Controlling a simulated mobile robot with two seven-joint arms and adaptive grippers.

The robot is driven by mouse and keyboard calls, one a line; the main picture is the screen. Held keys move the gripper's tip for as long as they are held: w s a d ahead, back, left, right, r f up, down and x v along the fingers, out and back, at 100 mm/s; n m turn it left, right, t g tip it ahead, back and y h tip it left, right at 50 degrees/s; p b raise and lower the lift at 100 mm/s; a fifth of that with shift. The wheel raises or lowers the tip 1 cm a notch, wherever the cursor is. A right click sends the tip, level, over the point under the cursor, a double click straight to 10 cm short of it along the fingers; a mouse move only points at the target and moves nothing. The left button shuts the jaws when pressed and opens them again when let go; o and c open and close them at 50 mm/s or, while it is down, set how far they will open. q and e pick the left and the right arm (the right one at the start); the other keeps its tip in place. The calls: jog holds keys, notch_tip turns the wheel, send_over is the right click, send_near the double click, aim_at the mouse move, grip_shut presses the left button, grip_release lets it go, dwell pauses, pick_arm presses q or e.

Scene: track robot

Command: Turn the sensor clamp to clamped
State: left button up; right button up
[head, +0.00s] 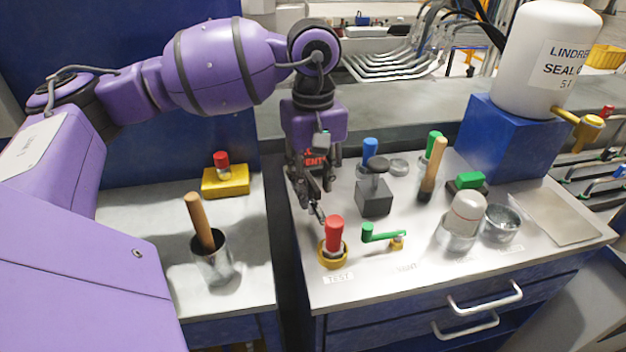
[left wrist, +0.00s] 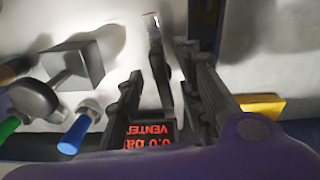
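My left gripper (head: 313,188) points down over the left edge of the right-hand worktop. In the left wrist view its two fingers (left wrist: 166,78) stand apart. A dark bar with a pale silvery tip (left wrist: 153,45) lies between them, nearer the right finger; contact is unclear. It seems to be the sensor clamp's lever, but no label confirms this. Its tip also shows below the fingers in the head view (head: 319,214). A display (left wrist: 150,133) beside the fingers reads "VENTED" in red; the gripper partly hides it in the head view. My right gripper is not in view.
Close by stand a red-capped fitting (head: 334,236) by the TEST label, a green lever (head: 384,234) and a black block with a knob (head: 374,199). A beaker with a wooden handle (head: 211,262) and a yellow block (head: 225,183) stand on the left worktop.

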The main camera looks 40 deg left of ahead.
pick_arm(q)
jog(key=shift+r, duration=0.1)
notch_tip(320, 180, up, 12)
dwell(0.5)
dwell(0.4)
